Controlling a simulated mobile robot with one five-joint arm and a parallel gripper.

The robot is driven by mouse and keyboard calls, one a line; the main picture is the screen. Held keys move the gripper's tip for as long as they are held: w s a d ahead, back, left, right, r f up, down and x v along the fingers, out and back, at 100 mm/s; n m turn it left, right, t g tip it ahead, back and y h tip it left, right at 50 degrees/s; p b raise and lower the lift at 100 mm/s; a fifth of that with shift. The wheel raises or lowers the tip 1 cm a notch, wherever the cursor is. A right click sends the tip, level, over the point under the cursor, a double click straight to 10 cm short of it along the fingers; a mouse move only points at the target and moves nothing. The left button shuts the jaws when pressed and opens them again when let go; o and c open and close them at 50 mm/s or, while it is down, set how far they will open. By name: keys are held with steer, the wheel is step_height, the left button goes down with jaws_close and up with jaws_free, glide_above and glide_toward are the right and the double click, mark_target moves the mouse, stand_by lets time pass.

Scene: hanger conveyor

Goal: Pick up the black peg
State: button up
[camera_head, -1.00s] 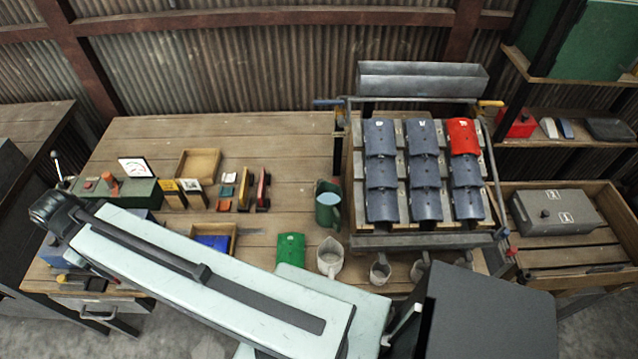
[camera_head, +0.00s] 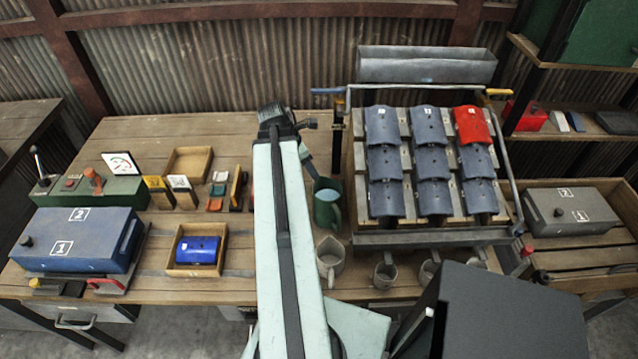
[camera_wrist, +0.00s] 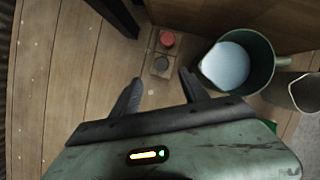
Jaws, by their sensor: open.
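In the wrist view a small dark round piece, likely the black peg (camera_wrist: 160,64), stands on the wooden table beside a red one (camera_wrist: 168,38). My gripper (camera_wrist: 160,76) is open and empty, its two fingers spread either side of the line to the dark piece. The dark piece lies just beyond the fingertips, apart from them as far as I can tell. In the head view my raised arm covers this part of the table, and neither the peg nor the fingers can be made out.
A green jug (camera_wrist: 262,74) stands close to the right finger; it also shows in the head view (camera_head: 325,214). A grey jug (camera_head: 331,265) is nearby. The rack of dark curved plates (camera_head: 433,203) stands at right. A blue box (camera_head: 75,240) and wooden tray (camera_head: 180,270) are at left.

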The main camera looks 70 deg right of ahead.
mark_target(317, 180)
steer(key=b+x, duration=0.6)
steer(key=x, duration=0.1)
steer(key=shift+s+f+b, duration=0.15)
steer(key=shift+f+b, duration=0.25)
steer(key=shift+r, duration=0.15)
jaws_close()
